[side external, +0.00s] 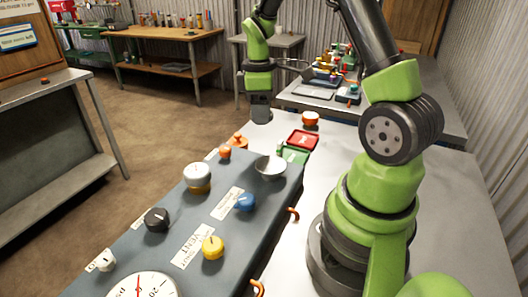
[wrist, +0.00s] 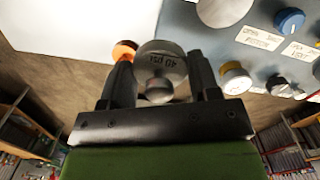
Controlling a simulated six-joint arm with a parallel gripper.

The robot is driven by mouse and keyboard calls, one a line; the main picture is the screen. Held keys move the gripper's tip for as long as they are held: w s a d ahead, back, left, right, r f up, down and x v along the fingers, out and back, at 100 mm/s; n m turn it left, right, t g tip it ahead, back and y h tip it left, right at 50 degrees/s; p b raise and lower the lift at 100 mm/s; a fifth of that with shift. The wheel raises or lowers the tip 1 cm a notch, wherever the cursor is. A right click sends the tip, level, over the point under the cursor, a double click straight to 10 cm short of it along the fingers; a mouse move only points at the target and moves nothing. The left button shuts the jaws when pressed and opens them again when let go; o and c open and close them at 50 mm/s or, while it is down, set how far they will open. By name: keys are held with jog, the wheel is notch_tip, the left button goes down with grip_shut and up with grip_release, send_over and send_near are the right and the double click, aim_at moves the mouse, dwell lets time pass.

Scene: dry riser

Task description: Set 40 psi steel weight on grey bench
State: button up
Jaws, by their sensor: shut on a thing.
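The steel weight (wrist: 160,62), a grey cylinder marked 40 psi with a smaller knob, is between the two fingers of my gripper (wrist: 162,85) in the wrist view. My gripper is shut on it. In the side external view my gripper (side external: 261,110) hangs over the far left end of the work area; I cannot make out the weight clearly there. The grey bench (side external: 440,215) is a pale surface under and beside the control panel (side external: 140,250). It also shows in the wrist view (wrist: 80,25).
A red tray (side external: 303,139), a green tray (side external: 293,155) and an orange item (side external: 310,118) are behind. The right bench area is clear.

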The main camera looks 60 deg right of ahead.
jog(key=w+d+f, duration=0.1)
jog(key=d+f, duration=0.1)
jog(key=f, duration=0.1)
jog(key=d+f, duration=0.2)
jog(key=f, duration=0.1)
jog(key=w+d+f, duration=0.1)
jog(key=d+f, duration=0.1)
jog(key=f, duration=0.2)
jog(key=shift+w, duration=0.3)
jog(key=shift+f, duration=2.35)
jog(key=shift+f, duration=0.15)
jog(key=o, duration=0.8)
jog(key=shift+c, duration=0.2)
